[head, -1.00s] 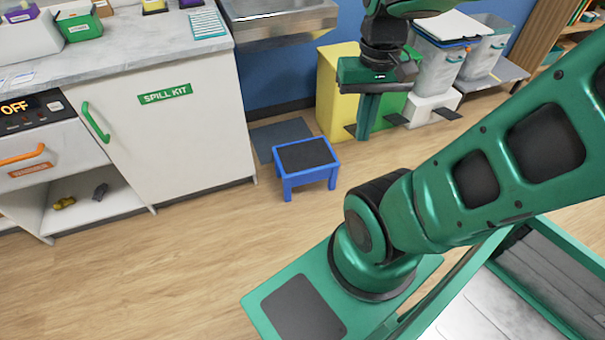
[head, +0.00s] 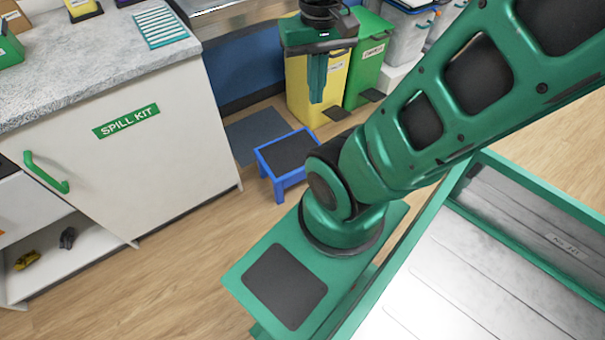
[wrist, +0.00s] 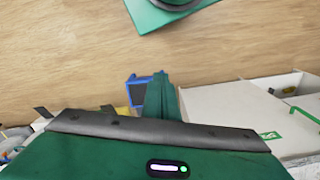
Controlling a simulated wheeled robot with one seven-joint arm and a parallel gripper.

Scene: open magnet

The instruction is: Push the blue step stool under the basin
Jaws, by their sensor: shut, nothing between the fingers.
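The blue step stool (head: 284,156) with a dark top stands upright on the wood floor, in front of a dark floor mat. My own arm covers its right end in the head view. It also shows in the wrist view (wrist: 137,93), beside my finger. The metal basin (head: 222,20) is on the blue wall at the top of the head view, cut off by the frame edge. The stool is out in front of it. My gripper (head: 317,97) points down, shut and empty, up and right of the stool in the head view. I cannot tell whether it touches the stool.
A white spill kit cabinet (head: 150,150) stands left of the stool. The dark mat (head: 246,136) lies below the basin. A yellow bin (head: 334,78) and a green bin (head: 366,70) stand behind my gripper. Floor in front of the cabinet is clear.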

